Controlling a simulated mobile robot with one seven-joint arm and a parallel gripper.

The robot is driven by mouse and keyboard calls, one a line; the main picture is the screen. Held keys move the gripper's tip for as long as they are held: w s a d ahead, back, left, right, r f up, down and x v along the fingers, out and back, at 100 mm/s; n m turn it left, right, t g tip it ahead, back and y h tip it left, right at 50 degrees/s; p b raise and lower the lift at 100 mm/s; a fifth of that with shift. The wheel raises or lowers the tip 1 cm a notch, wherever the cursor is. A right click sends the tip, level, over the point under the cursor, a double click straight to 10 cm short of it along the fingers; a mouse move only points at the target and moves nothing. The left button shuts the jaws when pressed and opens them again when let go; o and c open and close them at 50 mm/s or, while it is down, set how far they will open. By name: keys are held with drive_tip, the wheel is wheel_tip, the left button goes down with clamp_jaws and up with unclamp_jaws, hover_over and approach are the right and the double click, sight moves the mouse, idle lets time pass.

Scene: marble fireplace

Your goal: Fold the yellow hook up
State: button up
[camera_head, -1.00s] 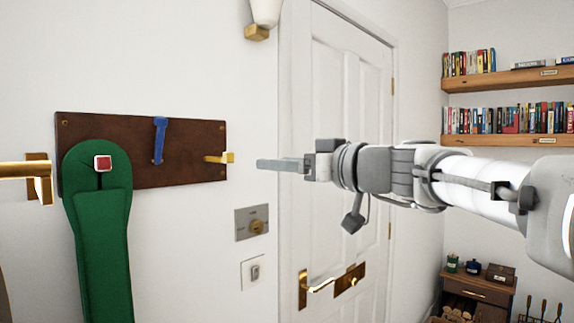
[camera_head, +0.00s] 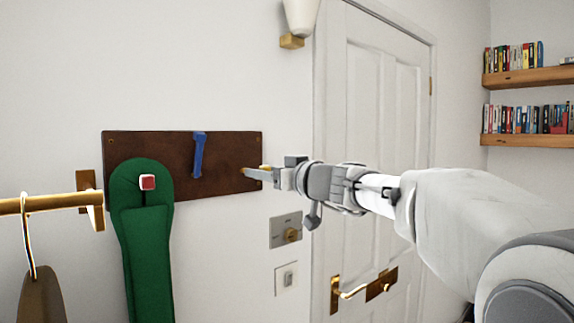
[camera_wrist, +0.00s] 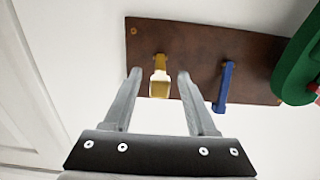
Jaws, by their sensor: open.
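The yellow hook (camera_wrist: 160,80) is mounted on a dark brown board on the wall and sticks out from it. In the wrist view it shows between and just beyond the tips of my open gripper (camera_wrist: 159,74), with space on both sides. In the head view my gripper (camera_head: 247,171) is at the board's right end, and its finger hides most of the hook (camera_head: 265,167). I cannot tell whether any finger touches the hook.
A brass rail (camera_head: 40,205) is at left. A switch plate (camera_head: 286,230) and white door (camera_head: 380,150) are at right.

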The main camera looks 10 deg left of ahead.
drive_tip(key=shift+w+a, duration=0.5)
drive_tip(key=shift+a, duration=0.05)
drive_tip(key=shift+c, duration=0.3)
clamp_jaws()
idle(0.9)
